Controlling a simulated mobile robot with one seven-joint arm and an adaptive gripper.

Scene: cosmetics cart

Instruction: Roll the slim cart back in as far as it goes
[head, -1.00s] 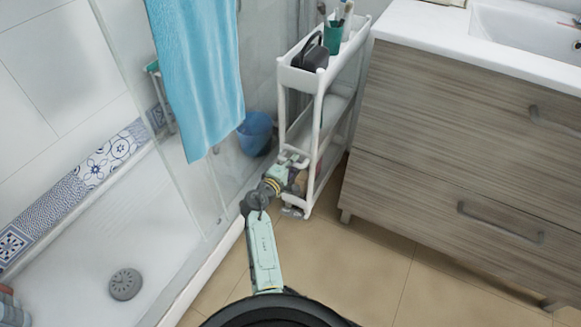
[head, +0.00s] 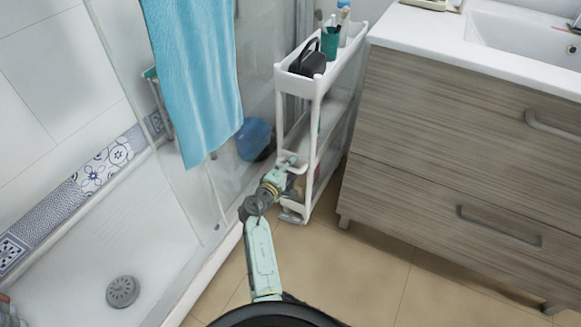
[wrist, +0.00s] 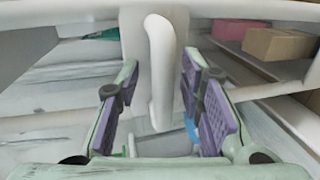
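The slim white cart (head: 315,88) stands upright in the gap between the glass shower screen and the wooden vanity. Its near end sticks out a little past the vanity's front corner. My gripper (head: 293,163) is at the near end of the cart, around middle-shelf height. In the wrist view my gripper (wrist: 160,105) is open, its purple-padded fingers on either side of a white upright bar (wrist: 163,70) of the cart. Gaps show between the bar and both pads. In the head view the fingertips are partly hidden against the cart.
The vanity (head: 440,150) is close on the cart's right. The shower screen, blue towel (head: 195,80) and blue bucket (head: 254,138) are on its left. A dark bag (head: 308,60) and a green cup (head: 330,42) stand on the cart's top. Floor (head: 350,265) in front is clear.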

